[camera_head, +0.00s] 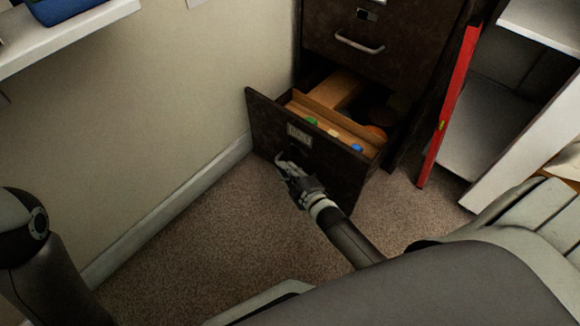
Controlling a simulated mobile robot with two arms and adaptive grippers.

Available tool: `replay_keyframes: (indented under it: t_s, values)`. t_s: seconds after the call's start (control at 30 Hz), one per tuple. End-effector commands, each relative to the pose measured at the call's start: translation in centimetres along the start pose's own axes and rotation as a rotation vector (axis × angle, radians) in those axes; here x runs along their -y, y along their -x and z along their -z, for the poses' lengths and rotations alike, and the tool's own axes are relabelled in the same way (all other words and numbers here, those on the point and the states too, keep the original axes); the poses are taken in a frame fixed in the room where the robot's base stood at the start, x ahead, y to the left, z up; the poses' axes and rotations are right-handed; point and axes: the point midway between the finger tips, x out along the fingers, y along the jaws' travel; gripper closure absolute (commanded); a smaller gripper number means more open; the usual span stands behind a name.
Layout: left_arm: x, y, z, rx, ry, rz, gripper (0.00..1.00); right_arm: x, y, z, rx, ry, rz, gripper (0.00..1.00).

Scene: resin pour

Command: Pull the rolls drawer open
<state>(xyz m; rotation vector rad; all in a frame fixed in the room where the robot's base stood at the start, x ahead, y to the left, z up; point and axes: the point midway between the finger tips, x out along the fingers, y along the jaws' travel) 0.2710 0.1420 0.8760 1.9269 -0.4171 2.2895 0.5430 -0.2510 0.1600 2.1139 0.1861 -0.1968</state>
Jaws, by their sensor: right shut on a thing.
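The rolls drawer (262,122) is the low drawer of a dark filing cabinet (400,45), and it stands pulled out from the cabinet. Folders with coloured tabs (333,132) and round rolls (376,132) show inside it. A label plate (299,135) sits on its front. My right gripper (285,164) is at the drawer front just below the label, shut on the drawer's handle, which the fingers mostly hide. My left arm shows at the left edge, but its gripper is out of view.
The upper drawer is shut, with a metal handle (360,43). A red level (450,105) leans upright right of the cabinet, beside a white shelf unit (525,130). A wall borders the left. Carpet (205,250) in front is clear.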

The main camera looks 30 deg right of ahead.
Motion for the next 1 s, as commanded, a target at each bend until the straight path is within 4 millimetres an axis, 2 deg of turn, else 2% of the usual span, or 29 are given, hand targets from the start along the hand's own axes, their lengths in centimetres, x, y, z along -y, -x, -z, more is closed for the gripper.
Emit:
replay_keyframes:
  t_s: [0.23,0.27,0.33,0.77,1.0]
  values:
    - [0.0,0.0,0.0,0.0,0.0,-0.001,0.6,0.1,0.1,-0.1,0.002,0.0,0.002,1.0]
    - [0.0,0.0,0.0,0.0,0.0,-0.001,0.6,0.1,0.1,-0.1,0.002,0.0,0.002,0.87]
    - [0.0,0.0,0.0,0.0,0.0,-0.001,0.6,0.1,0.0,-0.1,0.002,0.0,0.002,0.81]
    - [0.0,0.0,0.0,-0.001,0.0,0.001,0.6,-0.5,0.1,0.2,0.0,0.001,0.0,0.81]
    - [0.0,0.0,0.0,0.0,0.0,0.001,0.6,-3.1,0.7,1.9,-0.005,0.001,-0.006,0.81]
